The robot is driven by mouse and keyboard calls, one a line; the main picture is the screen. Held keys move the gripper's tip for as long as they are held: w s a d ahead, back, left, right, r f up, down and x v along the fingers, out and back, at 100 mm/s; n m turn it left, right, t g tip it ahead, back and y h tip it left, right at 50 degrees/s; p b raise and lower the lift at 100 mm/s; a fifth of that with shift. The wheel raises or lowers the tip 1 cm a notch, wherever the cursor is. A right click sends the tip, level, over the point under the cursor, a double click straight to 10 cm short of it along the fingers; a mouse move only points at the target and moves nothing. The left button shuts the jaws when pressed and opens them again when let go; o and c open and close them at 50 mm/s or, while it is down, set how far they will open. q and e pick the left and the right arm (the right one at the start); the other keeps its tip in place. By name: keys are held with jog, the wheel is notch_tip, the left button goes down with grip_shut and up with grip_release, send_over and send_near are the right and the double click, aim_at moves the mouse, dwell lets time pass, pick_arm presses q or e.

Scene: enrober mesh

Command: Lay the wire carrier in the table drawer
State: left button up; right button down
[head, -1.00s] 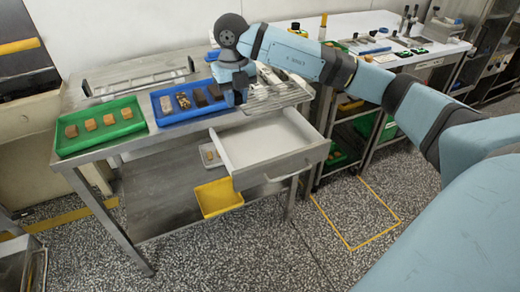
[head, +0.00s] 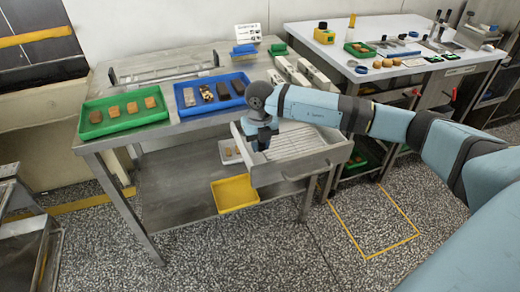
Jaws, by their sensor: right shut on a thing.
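The table drawer (head: 318,164) is pulled open at the front right of the steel table. The wire carrier (head: 302,143), a pale striped rack, lies level within the drawer's outline. I cannot tell whether it touches the drawer floor. My right gripper (head: 261,146) is over the drawer's left side, pointing down and shut on the carrier's left end. The fingertips and the gripped edge are mostly hidden by the wrist. My left gripper is not in view.
A green tray (head: 94,130) with several brown blocks and a blue tray (head: 182,109) with several pieces stand on the table. White bar-shaped items (head: 318,82) lie behind the drawer. A yellow bin (head: 234,194) is on the lower shelf. A second bench (head: 385,88) stands right.

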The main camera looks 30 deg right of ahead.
jog(key=shift+f, duration=1.15)
jog(key=shift+f, duration=0.15)
jog(key=c, duration=1)
grip_release()
jog(key=shift+o, duration=0.2)
